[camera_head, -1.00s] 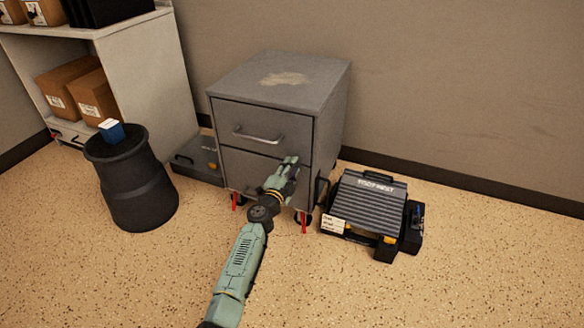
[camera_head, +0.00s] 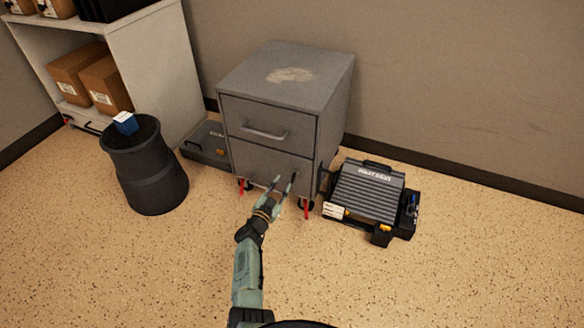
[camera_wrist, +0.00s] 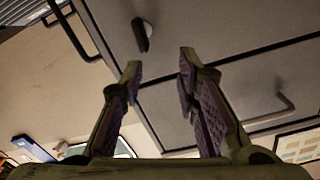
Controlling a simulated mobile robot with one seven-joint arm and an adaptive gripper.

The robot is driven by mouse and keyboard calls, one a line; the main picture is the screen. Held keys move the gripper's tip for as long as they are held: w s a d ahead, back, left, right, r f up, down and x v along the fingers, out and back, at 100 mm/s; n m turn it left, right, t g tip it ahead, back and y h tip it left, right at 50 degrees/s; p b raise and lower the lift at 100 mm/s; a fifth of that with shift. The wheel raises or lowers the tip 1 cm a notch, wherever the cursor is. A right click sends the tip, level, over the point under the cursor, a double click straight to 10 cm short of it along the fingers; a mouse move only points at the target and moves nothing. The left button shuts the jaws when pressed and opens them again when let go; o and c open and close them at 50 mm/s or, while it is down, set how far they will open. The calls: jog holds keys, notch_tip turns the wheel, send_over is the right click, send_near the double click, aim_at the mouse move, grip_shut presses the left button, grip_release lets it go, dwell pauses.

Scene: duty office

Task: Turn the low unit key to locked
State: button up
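The low unit is a grey two-drawer cabinet (camera_head: 270,158) on castors against the wall. In the wrist view, a dark key (camera_wrist: 140,36) sits in a pale round lock (camera_wrist: 149,28) on its front panel. The key lies beyond my fingertips, nearer the left finger's side, and touches neither finger. My gripper (camera_head: 283,181) is open and empty in front of the lower drawer. In the wrist view, its two fingers (camera_wrist: 160,62) stand apart. In the head view the key is too small or hidden to make out.
A black ribbed equipment case (camera_head: 366,192) stands close right of the cabinet. A dark bin (camera_head: 147,175) with a blue box (camera_head: 126,123) on top is at left, by a shelf (camera_head: 158,70). A flat grey case (camera_head: 208,143) lies behind the bin. Foreground floor is clear.

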aim_at(292, 181)
jog(key=s+f+n+p, duration=0.1)
jog(key=s+f+n, duration=0.2)
jog(key=s, duration=0.2)
jog(key=b+x, duration=0.7)
jog(key=x, duration=0.2)
jog(key=shift+w+d, duration=0.1)
jog(key=shift+w, duration=0.25)
jog(key=shift+w+d+r+b, duration=0.2)
jog(key=shift+w+b, duration=0.3)
jog(key=shift+w, duration=0.1)
grip_shut()
